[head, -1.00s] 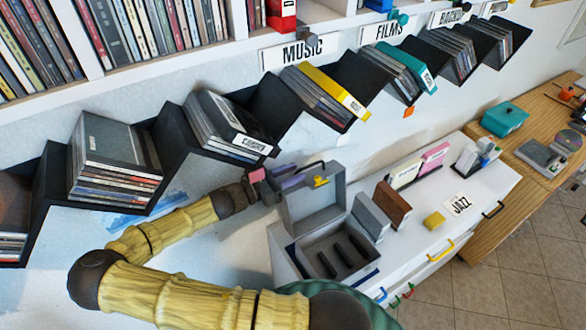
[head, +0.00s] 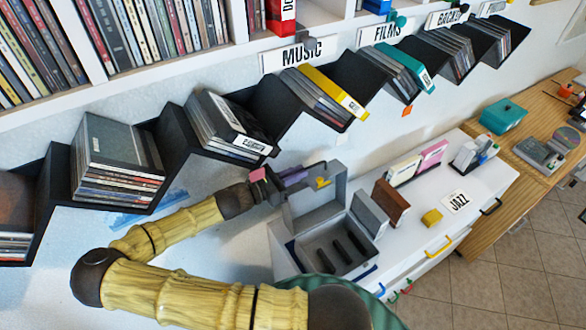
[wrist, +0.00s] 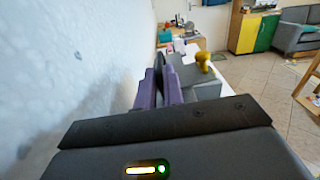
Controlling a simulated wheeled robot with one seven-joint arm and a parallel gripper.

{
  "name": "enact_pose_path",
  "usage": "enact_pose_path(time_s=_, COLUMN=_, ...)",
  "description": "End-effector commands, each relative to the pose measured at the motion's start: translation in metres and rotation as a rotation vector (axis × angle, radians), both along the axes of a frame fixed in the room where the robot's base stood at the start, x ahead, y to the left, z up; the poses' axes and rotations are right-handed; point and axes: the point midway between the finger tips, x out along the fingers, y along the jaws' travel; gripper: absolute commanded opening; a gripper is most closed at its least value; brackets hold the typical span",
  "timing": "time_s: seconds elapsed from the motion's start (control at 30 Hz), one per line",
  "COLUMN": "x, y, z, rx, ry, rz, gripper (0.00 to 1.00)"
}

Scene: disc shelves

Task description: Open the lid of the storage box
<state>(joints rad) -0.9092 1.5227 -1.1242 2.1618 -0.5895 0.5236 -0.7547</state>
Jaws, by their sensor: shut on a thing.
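The grey storage box (head: 312,252) stands on the white cabinet top, and its dark inner dividers show in the head view. Its lid (head: 312,204) is raised, standing up at the back of the box, with a yellow latch (head: 322,182) near its upper edge. My gripper (head: 300,175) is at the lid's upper left edge and is shut on the lid. In the wrist view, the purple fingers (wrist: 159,85) are close together beside the grey lid (wrist: 200,76). The exact contact between the fingers and lid is hidden.
A grey block (head: 369,215) and a brown block (head: 391,203) stand right of the box. Black disc shelves (head: 174,140) line the wall above my arm. The floor (head: 500,280) is clear.

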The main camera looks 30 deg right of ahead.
Motion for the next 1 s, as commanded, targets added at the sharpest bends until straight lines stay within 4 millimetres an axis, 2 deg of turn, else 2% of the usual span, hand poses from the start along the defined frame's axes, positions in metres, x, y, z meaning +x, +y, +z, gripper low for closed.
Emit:
enact_pose_path(time_s=0.33, x=-0.004, y=0.001, z=0.001, rx=0.001, ry=-0.001, rz=0.002, gripper=0.00)
enact_pose_path(time_s=0.37, x=-0.004, y=0.001, z=0.001, rx=0.001, ry=-0.001, rz=0.002, gripper=0.15)
enact_pose_path(time_s=0.4, x=-0.004, y=0.001, z=0.001, rx=0.001, ry=-0.001, rz=0.002, gripper=0.23)
enact_pose_path(time_s=0.47, x=-0.004, y=0.001, z=0.001, rx=0.001, ry=-0.001, rz=0.002, gripper=0.31)
enact_pose_path(time_s=0.77, x=-0.004, y=0.002, z=0.001, rx=0.001, ry=0.000, rz=0.002, gripper=0.31)
enact_pose_path(time_s=0.87, x=-0.004, y=0.007, z=0.000, rx=0.002, ry=-0.001, rz=0.003, gripper=0.31)
enact_pose_path(time_s=1.0, x=-0.002, y=0.025, z=-0.002, rx=0.003, ry=-0.002, rz=0.005, gripper=0.31)
